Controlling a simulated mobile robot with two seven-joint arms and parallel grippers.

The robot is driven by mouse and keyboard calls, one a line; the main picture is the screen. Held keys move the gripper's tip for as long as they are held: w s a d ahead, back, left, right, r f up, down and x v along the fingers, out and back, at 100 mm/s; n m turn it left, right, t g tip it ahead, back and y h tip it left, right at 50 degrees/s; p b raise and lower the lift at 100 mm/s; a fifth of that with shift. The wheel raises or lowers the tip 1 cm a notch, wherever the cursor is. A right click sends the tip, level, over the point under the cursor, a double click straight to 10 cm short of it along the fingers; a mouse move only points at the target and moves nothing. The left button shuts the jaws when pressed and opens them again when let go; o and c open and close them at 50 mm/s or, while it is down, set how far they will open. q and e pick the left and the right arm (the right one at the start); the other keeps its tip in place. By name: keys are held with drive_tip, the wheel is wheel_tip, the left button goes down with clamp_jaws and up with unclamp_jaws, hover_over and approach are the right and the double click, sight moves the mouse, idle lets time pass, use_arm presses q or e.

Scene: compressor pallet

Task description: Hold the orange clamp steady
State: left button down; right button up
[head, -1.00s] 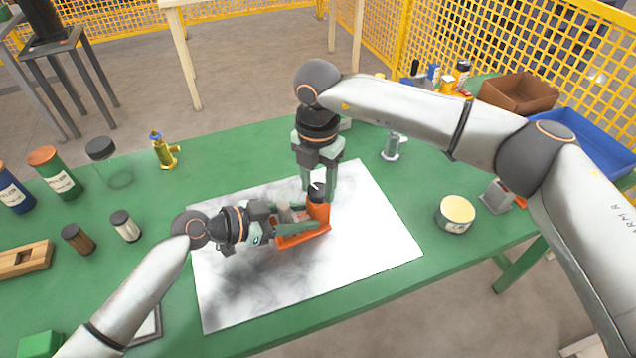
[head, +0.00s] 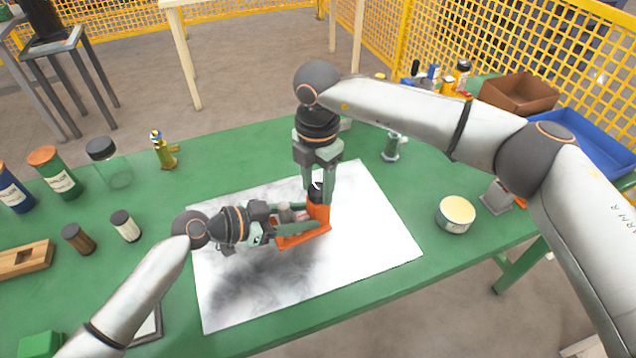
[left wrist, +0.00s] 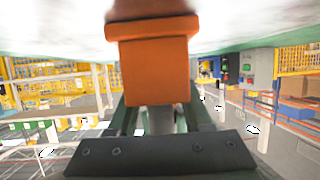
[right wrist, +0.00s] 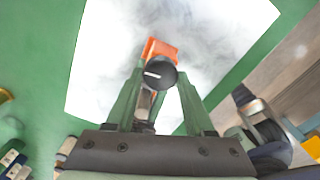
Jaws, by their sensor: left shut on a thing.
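The orange clamp (head: 306,234) stands on the white sheet (head: 375,245), with a dark round knob (head: 317,190) bearing a white mark on top. My left gripper (head: 297,218) reaches in from the left, low over the sheet, and is shut on the clamp. The clamp's orange block (left wrist: 155,65) fills the space between its fingers in the left wrist view. My right gripper (head: 318,184) points down from above. Its open fingers stand on either side of the knob (right wrist: 161,73) in the right wrist view; contact is unclear.
A green table (head: 250,145) carries it all. A brass fitting (head: 164,150), jars and bottles stand at the left. A round tin (head: 455,214) and a grey metal fitting (head: 392,147) stand at the right. Bins are at the back right. The sheet's right part is clear.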

sight(317, 190)
drive_tip(key=o, duration=0.4)
wheel_tip(317, 190, up, 12)
idle(0.5)
use_arm(q)
drive_tip(key=shift+c, duration=1.2)
unclamp_jaws()
